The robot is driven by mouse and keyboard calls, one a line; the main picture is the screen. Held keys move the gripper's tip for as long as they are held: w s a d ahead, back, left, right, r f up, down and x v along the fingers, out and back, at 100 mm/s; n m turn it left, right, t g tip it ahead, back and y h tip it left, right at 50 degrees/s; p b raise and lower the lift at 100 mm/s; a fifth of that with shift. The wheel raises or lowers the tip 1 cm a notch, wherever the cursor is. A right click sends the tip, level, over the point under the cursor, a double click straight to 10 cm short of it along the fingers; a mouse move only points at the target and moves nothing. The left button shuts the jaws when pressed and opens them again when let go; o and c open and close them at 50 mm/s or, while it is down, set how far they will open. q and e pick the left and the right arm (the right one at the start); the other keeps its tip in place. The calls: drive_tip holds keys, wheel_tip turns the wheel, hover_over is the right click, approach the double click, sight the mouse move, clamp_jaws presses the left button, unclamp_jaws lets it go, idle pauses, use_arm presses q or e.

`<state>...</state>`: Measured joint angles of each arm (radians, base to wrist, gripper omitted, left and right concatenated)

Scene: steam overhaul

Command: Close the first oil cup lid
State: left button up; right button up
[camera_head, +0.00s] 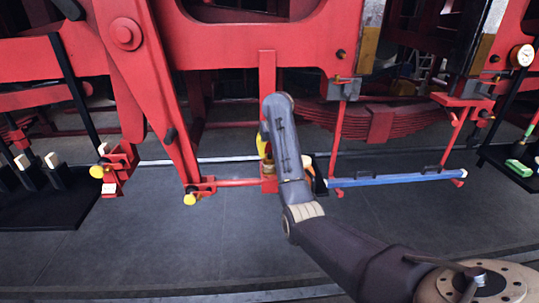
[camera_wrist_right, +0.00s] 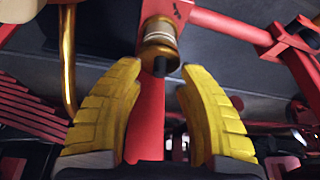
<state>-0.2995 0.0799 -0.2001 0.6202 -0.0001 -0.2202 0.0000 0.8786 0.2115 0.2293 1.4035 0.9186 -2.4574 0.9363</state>
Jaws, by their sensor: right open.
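In the right wrist view a brass cylindrical cup (camera_wrist_right: 158,42) with a pale band and a dark stub sits on a red bracket. It looks like an oil cup; I cannot make out its lid. My right gripper (camera_wrist_right: 157,80) is open, its two yellow fingers spread apart, with the cup just past the fingertips and nothing held. In the head view my right arm reaches in from the lower right and hides most of this gripper and the cup; only a bit of yellow finger (camera_head: 262,142) shows. My left gripper is not in view.
A red linkage bar (camera_head: 125,75) slants down at left, with a yellow round end (camera_head: 190,199) at its foot. A blue bar (camera_head: 395,179) runs low at right. A black stand (camera_head: 45,205) is at far left and a gauge (camera_head: 522,55) at far right. The grey floor in front is clear.

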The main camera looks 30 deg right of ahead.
drive_tip(key=shift+x, duration=1.2)
drive_tip(key=shift+c, duration=0.2)
